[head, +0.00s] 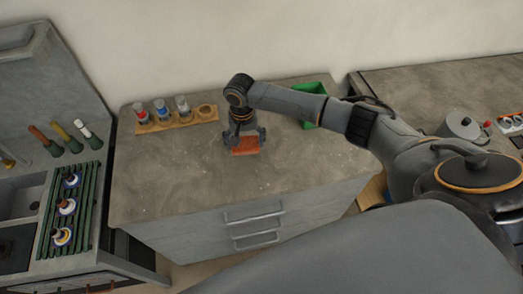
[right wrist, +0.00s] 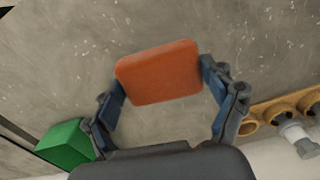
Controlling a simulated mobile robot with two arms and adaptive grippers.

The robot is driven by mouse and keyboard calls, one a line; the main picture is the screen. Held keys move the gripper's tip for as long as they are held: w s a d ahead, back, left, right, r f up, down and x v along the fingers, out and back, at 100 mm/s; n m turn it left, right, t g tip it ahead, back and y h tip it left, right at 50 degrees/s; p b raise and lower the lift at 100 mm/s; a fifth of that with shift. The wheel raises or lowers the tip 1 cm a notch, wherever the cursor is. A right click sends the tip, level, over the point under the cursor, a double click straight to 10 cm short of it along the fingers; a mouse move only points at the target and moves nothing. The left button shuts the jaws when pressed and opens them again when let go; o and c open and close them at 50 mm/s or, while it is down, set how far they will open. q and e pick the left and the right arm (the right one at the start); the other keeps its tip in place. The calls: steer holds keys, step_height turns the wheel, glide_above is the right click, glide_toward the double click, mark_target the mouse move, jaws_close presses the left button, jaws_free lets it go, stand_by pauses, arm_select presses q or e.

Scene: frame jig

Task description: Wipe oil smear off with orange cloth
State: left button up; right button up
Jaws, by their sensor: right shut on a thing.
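The orange cloth (head: 246,145) is a flat, block-like pad on the grey worktop (head: 180,200). My right gripper (head: 246,137) is over it, pointing down, with its fingers at either side of the cloth. In the right wrist view the orange cloth (right wrist: 160,72) lies between the two blue-grey fingers, and the gripper is shut on it. The cloth appears at or very near the worktop; I cannot tell if it touches. I can make out no distinct oil smear, only pale flecks on the worktop; part of the surface is hidden by the cloth and arm. My left gripper is not in view.
A wooden rack (head: 205,113) with several holes and three bottles stands at the back left. A green bin (head: 310,90) stands behind my right arm. A side bench at left has a green slatted rack (head: 60,240). The worktop's front and left are clear.

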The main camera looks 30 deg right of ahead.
steer(key=shift+r+p, duration=0.7)
steer(key=shift+r, duration=0.5)
steer(key=shift+s+r+p, duration=0.1)
steer(key=shift+r+p, duration=0.05)
steer(key=shift+p, duration=0.2)
